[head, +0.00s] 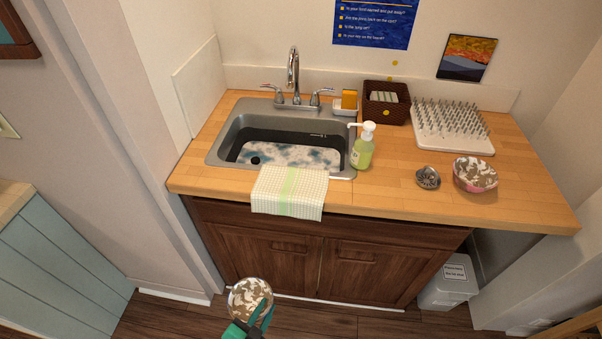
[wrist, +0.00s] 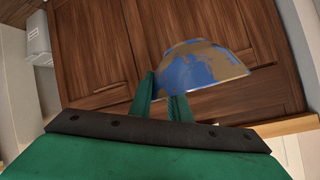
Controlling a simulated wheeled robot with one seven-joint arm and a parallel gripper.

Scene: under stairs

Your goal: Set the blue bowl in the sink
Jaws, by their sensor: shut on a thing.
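My gripper (head: 258,314) is shut on the rim of the blue bowl (head: 246,294), low in front of the cabinet. In the head view the bowl's brown-and-white patterned inside faces up. In the wrist view my gripper (wrist: 165,100) has one finger on either side of the rim, and the bowl (wrist: 203,68) shows a blue-and-brown outside. The steel sink (head: 236,119) is set in the wooden counter, above and beyond the bowl. Its dark basin has a mottled white-and-blue bottom and a drain at the left. No dish stands in it.
A checkered towel (head: 288,191) hangs over the sink's front edge. A green soap bottle (head: 362,150) stands at its right, the faucet (head: 293,75) behind. Another bowl, pinkish (head: 474,176), and a small metal item (head: 428,178) sit on the counter (head: 400,205). Closed cabinet doors (head: 268,259) are below.

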